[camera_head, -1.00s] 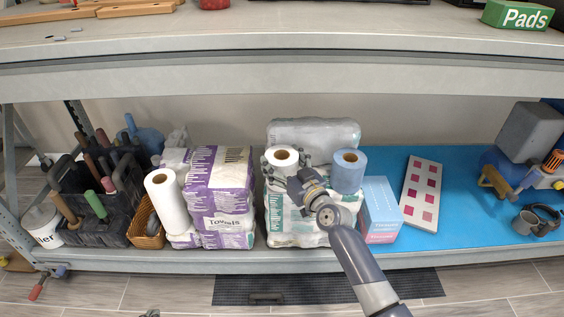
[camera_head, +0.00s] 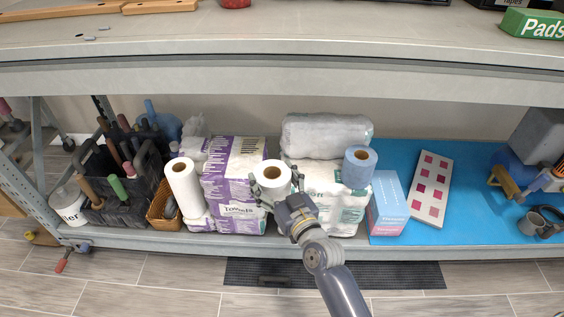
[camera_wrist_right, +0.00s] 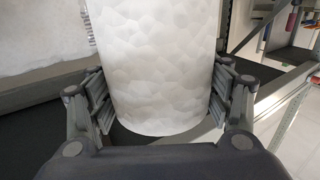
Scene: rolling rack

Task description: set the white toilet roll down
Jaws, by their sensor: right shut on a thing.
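The white toilet roll (camera_head: 270,182), upright with its brown core facing up, is held in my right gripper (camera_head: 275,190). In the head view it appears over the gap between the purple-and-white towel packs (camera_head: 233,188) and the white-and-green pack (camera_head: 345,212). In the right wrist view the roll (camera_wrist_right: 155,65) fills the space between the two fingers of the gripper (camera_wrist_right: 158,100), its lower edge showing. I cannot tell how high it is above the shelf. My left gripper is not in view.
A blue roll (camera_head: 358,168) stands on the white-and-green pack. A tall white roll (camera_head: 184,187) and a wicker basket (camera_head: 164,212) stand at the left. A pink-and-blue box (camera_head: 388,205) is at the right. The blue mat (camera_head: 464,205) has bare room. The upper shelf edge (camera_head: 280,80) overhangs.

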